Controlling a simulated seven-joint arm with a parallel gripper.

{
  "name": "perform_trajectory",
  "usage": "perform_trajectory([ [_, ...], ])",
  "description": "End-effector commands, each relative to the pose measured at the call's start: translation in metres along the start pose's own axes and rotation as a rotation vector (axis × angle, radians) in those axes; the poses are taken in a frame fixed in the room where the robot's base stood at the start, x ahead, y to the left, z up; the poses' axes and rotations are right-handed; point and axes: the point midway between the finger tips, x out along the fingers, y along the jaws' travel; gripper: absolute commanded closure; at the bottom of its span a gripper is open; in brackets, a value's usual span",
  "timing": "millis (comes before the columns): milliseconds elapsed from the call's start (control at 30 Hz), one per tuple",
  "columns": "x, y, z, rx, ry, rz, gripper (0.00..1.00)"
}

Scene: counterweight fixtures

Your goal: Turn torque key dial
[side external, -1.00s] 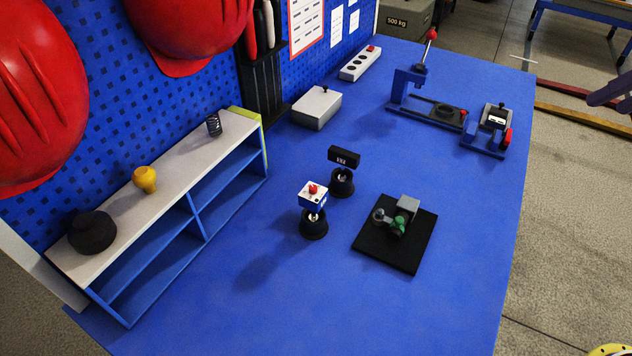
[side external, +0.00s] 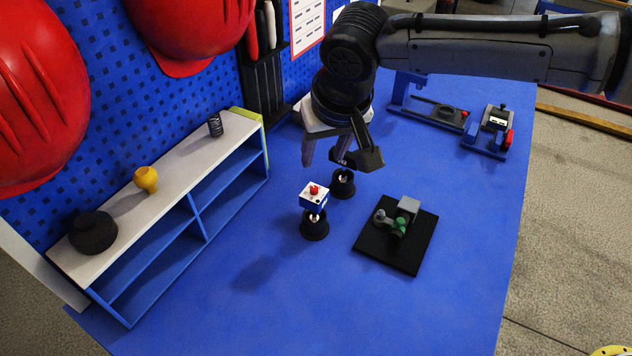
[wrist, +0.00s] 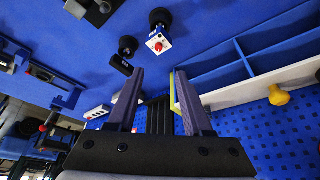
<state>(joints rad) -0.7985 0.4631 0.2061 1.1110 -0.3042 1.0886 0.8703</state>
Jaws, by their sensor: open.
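No part is clearly labelled as the torque key dial. A black plate (side external: 372,246) on the table bears a grey block (side external: 408,204) and a small green part (side external: 400,228) with a round grey piece beside it; I cannot tell whether this is the dial. In the wrist view the plate's fixture (wrist: 97,10) is cut off at the top left. My gripper (side external: 335,160) is open and empty above the table, behind the plate, over the black-based stand (side external: 343,188). In the wrist view its two fingers (wrist: 160,75) are spread apart with nothing between them. The gripper hides that stand's dark top in the side view.
A small box with a red button (side external: 314,196) stands on a black base left of the plate. A shelf (side external: 165,205) holds a black pot, a yellow knob (side external: 146,179) and a spring. Blue fixtures (side external: 485,140) are at the back right. The front table is clear.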

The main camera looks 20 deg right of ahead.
Motion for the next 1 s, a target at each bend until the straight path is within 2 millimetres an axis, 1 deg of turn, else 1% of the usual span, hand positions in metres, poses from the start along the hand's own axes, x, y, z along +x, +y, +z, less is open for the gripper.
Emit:
perform_trajectory([
  [33,0.008,0.001,0.001,0.0,-0.004,0.005,0.49],
  [167,0.028,0.003,0.001,0.002,-0.005,0.006,0.49],
  [500,0.095,0.003,0.0,0.003,-0.005,0.005,0.49],
  [600,0.11,0.003,0.001,0.003,-0.004,0.004,0.49],
  [800,0.129,0.002,0.0,0.002,-0.002,0.003,0.49],
  [1000,0.133,0.002,0.0,0.002,-0.001,0.002,0.49],
])
